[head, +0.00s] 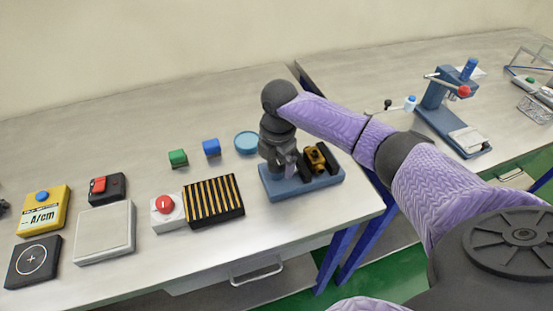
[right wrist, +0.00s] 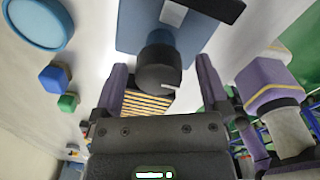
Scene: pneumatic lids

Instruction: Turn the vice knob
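The vice has a blue base (head: 328,184), dark jaws and a brass-coloured piece (head: 315,158) between them. It stands near the table's right end. Its dark round knob (right wrist: 162,70) shows in the right wrist view in front of the blue body. My right gripper (head: 284,165) is at the vice's left end and hides the knob in the head view. In the right wrist view its purple fingers (right wrist: 160,78) stand apart on either side of the knob, with visible gaps. My left gripper is not clearly seen.
A black-and-yellow striped block (head: 214,201) and a red button box (head: 168,211) stand left of the vice. Behind are a blue round dish (head: 246,142), a blue cube (head: 211,147) and a green cube (head: 178,158). A second table holds a blue press (head: 436,93).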

